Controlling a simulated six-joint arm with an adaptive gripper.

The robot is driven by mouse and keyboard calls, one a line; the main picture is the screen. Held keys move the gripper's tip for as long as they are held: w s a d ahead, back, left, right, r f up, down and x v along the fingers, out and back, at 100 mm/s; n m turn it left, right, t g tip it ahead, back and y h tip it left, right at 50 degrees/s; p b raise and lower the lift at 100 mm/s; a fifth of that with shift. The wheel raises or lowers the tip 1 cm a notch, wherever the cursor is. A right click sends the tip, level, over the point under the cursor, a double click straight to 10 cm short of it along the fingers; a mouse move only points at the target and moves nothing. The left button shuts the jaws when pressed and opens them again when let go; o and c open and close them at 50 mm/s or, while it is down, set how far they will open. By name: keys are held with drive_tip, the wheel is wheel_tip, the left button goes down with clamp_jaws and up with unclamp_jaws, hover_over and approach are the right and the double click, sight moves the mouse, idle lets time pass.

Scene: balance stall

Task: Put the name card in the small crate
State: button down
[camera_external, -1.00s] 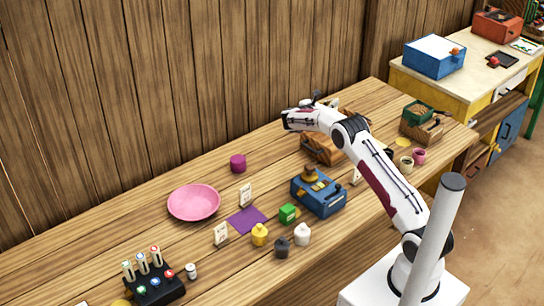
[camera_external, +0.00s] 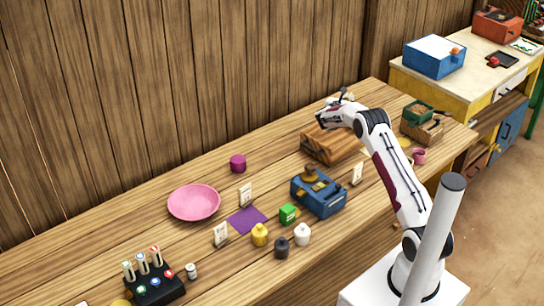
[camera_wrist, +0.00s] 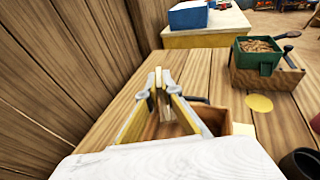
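Small white cards stand on the table: one (camera_external: 245,194) right of the pink plate, one (camera_external: 221,235) nearer the front, and one (camera_external: 357,173) right of the blue box. I cannot tell which is the name card. My gripper (camera_external: 345,94) is above the far side of a wooden crate (camera_external: 332,145). In the wrist view its fingertips (camera_wrist: 161,78) are close together above the open crate (camera_wrist: 215,117). I cannot tell whether a thin card is between them.
A blue box (camera_external: 319,196) stands just in front of the crate near my gripper. The wooden wall rises behind the table.

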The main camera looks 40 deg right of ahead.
drive_tip(key=shift+f, duration=3.1)
drive_tip(key=shift+f, duration=1.85)
drive_tip(key=shift+f, duration=0.2)
drive_tip(key=c, duration=2.2)
unclamp_jaws()
drive_tip(key=shift+c, duration=0.2)
drive_tip(key=shift+r, duration=0.2)
drive_tip(key=shift+a, duration=0.1)
